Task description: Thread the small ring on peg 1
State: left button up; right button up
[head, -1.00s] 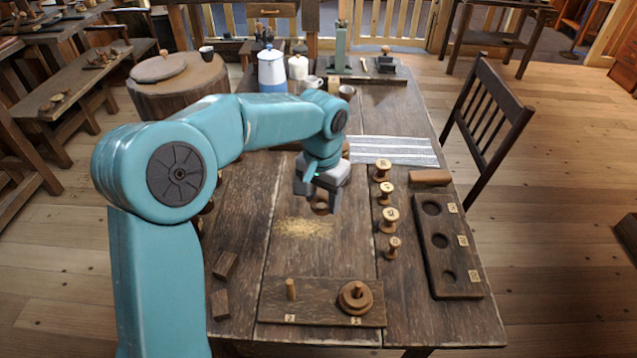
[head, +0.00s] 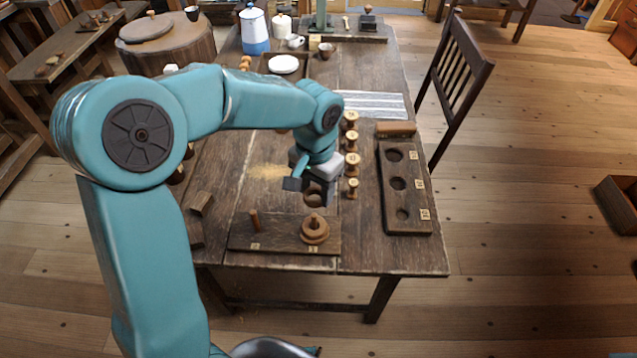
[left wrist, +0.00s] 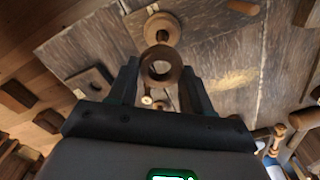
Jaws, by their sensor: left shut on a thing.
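My left gripper (head: 312,188) is shut on a brown wooden ring (head: 314,203) and holds it above the table, just behind the pegboard (head: 280,244). In the left wrist view the ring (left wrist: 161,83) sits between the two fingertips, its hole facing the camera. The pegboard has a bare upright peg (head: 254,221) at its left. At its right, a stack of rings (head: 314,234) sits around the other peg; this stack also shows beyond the held ring in the left wrist view (left wrist: 162,25). The board's number labels are too small to read surely. My right gripper is not in view.
Several spools (head: 352,165) stand in a row right of the gripper. A dark board with three round holes (head: 405,205) lies at the right. Wooden blocks (head: 200,203) lie at the left. A striped cloth (head: 375,104) lies farther back.

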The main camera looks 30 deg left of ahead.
aim_at(315, 214)
pick_arm(q)
jog(key=shift+d+r, duration=0.1)
jog(key=shift+r, duration=0.05)
jog(key=shift+w+a+f+b, duration=0.1)
jog(key=shift+a+f+b, duration=0.15)
jog(key=shift+f+b, duration=0.25)
jog(key=shift+a+f+b, duration=0.2)
jog(key=shift+f+b, duration=0.15)
jog(key=shift+f, duration=0.2)
notch_tip(315, 214, down, 3)
jog(key=shift+d+r+b, duration=0.15)
jog(key=shift+r+b, duration=0.05)
jog(key=shift+b, duration=0.9)
jog(key=shift+f+b, duration=0.45)
jog(key=shift+f, duration=0.15)
jog(key=shift+f, duration=0.15)
jog(key=shift+f+b, duration=0.4)
jog(key=shift+f, duration=0.35)
